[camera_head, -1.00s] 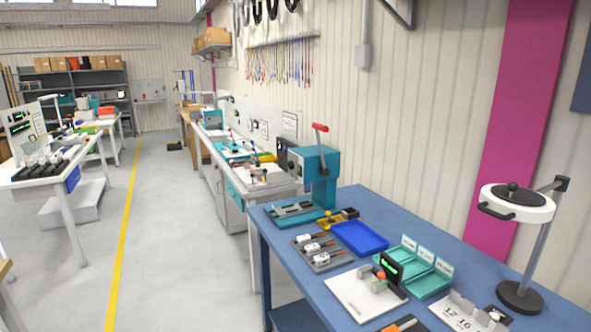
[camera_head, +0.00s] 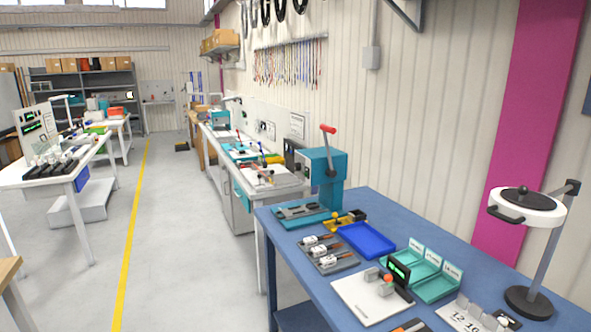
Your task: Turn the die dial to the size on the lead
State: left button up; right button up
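A teal press (camera_head: 325,178) with a red-tipped lever stands at the far left end of the blue bench (camera_head: 300,262). A small yellow and black part (camera_head: 346,219) lies beside its base. A grey tray (camera_head: 328,254) holds several white tagged leads with copper-coloured ends. A white board (camera_head: 368,301) carries grey blocks, a red-orange knob and a black display with green characters too small to read. I cannot tell which part is the die dial. Neither of my grippers shows in the head view.
A blue tray (camera_head: 366,240) and teal labelled bins (camera_head: 433,272) stand on the bench. A white plate (camera_head: 468,314) marked with numbers lies at the front, and a magnifier lamp (camera_head: 527,207) stands at right. Open floor with a yellow line (camera_head: 133,225) lies to the left.

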aim_at(297, 166)
jog(key=u, duration=0.25)
jog(key=i, duration=0.25)
jog(key=u, duration=1)
jog(key=i, duration=2.05)
jog(key=z, duration=0.95)
